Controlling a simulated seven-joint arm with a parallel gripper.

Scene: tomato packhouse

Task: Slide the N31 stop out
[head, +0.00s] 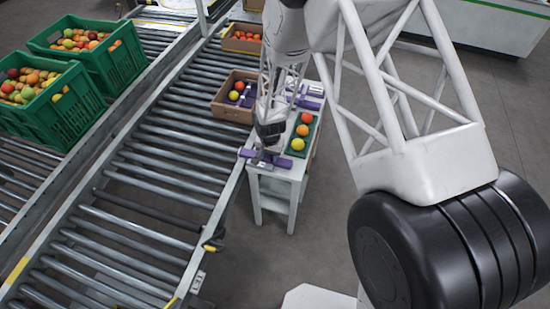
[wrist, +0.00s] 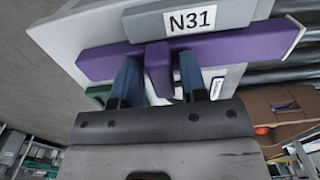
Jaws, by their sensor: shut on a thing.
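The N31 stop is a purple bar with a short purple grip block (wrist: 159,70) at its middle, under a white N31 label (wrist: 193,19) in the wrist view. My gripper (wrist: 158,82) has its two blue fingers on either side of that block and is shut on it. In the head view my gripper (head: 268,150) is at the near end of the small white stand beside the roller conveyor, and the purple bar (head: 246,153) shows partly behind it. The bar lies across the stand's end; how far it reaches over the conveyor is unclear.
A green tray (head: 291,151) with several tomatoes is on the white stand (head: 274,187). A brown box (head: 231,113) with fruit sits on the rollers (head: 167,163). Green crates (head: 50,107) of fruit stand at the left. The floor right of the stand is clear.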

